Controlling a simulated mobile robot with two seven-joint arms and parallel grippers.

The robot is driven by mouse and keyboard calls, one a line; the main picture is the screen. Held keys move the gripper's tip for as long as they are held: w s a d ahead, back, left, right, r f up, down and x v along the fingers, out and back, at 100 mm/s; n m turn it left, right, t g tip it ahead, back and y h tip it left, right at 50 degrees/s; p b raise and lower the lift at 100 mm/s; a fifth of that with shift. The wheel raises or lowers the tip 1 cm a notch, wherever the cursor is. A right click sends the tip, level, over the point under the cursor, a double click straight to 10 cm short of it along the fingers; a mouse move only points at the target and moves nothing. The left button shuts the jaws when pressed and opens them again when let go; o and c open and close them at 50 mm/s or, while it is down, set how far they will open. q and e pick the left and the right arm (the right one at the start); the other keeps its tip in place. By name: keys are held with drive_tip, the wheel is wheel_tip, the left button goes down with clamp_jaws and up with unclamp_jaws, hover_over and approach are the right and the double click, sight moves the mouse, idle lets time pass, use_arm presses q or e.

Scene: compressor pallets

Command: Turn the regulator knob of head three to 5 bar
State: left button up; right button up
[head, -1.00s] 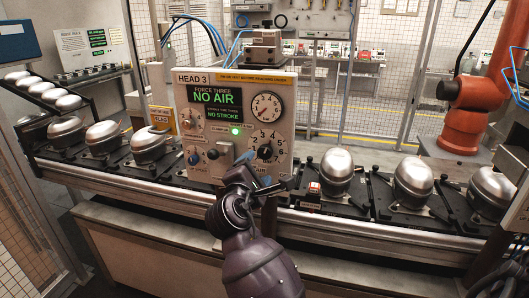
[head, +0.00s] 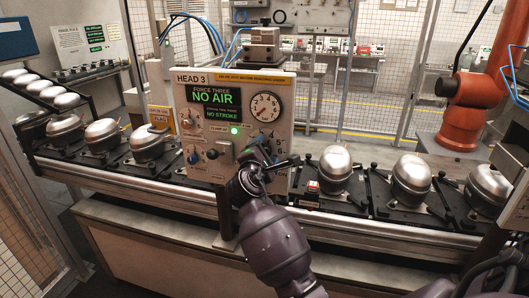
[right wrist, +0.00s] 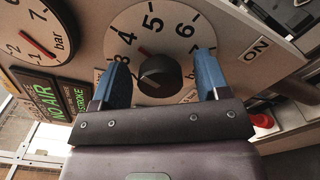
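The head three panel (head: 205,95) stands mid-picture in the head view, its screen reading "NO AIR" and "NO STROKE". My right gripper (head: 264,160) is in front of its lower right part and hides the regulator knob there. In the right wrist view the black regulator knob (right wrist: 160,75) sits at the middle of a white numbered dial (right wrist: 165,38). A small reddish mark at its edge points toward about 4. My right gripper (right wrist: 160,72) is open, blue fingers on either side of the knob, with visible gaps. My left gripper is not in view.
A round gauge (head: 265,107) is above the knob, its needle toward the lower left. Silver compressors (head: 336,168) line the conveyor on both sides. A red button (right wrist: 262,121) lies right of the gripper.

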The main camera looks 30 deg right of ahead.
drive_tip(key=c, duration=0.9)
drive_tip(key=shift+o, duration=0.2)
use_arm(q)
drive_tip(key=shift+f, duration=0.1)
use_arm(e)
drive_tip(key=shift+f+m, duration=0.1)
drive_tip(key=shift+m, duration=0.3)
drive_tip(key=shift+m+b, duration=0.75)
drive_tip(key=shift+m, duration=0.15)
drive_tip(key=shift+f+m+b, duration=0.15)
drive_tip(key=shift+m+b, duration=0.4)
drive_tip(key=shift+m, duration=0.65)
drive_tip(key=shift+m+b, duration=0.55)
drive_tip(key=shift+m, duration=0.55)
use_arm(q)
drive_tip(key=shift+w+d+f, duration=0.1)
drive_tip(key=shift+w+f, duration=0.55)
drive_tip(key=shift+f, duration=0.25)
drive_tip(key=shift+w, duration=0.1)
use_arm(e)
drive_tip(key=shift+m, duration=0.4)
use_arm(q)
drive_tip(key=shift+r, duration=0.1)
